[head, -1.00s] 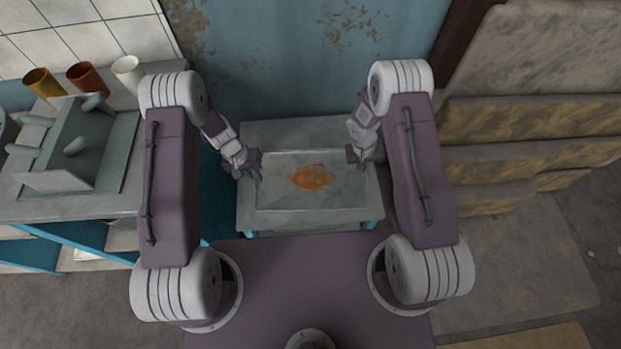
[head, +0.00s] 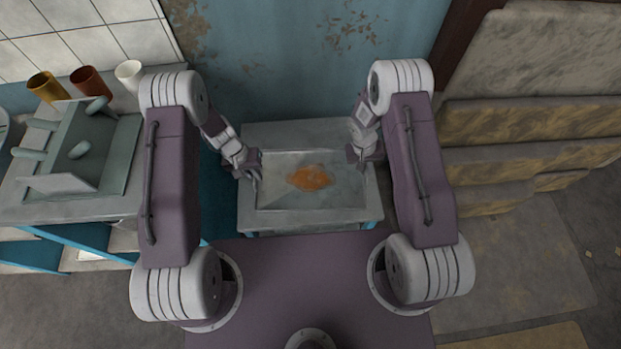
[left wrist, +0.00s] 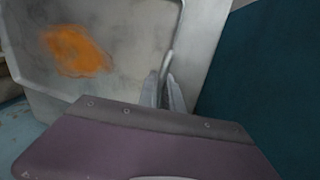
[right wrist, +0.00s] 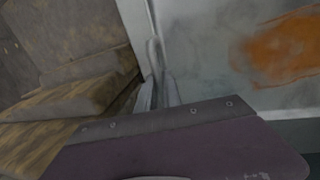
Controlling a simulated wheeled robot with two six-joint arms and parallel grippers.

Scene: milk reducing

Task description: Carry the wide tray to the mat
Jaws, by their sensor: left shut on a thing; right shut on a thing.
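The wide tray (head: 277,200) is grey, shallow and rectangular, with an orange patch (head: 310,177) on its floor. It is over a small grey table with blue legs; I cannot tell whether it touches the tabletop. My left gripper (head: 256,181) is shut on its left rim, and the left wrist view shows the fingers (left wrist: 163,92) closed at that rim. My right gripper (head: 357,159) is shut on its right rim, with the fingers (right wrist: 158,92) at the edge in the right wrist view. I cannot make out a mat for certain.
The small table (head: 285,133) stands against the blue wall. At left, a counter (head: 28,208) holds a grey-green pegged rack (head: 75,150) and yellow, brown and white cups (head: 129,74). Stacked stone-like slabs (head: 530,120) stand at right, with floor slabs in front of them.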

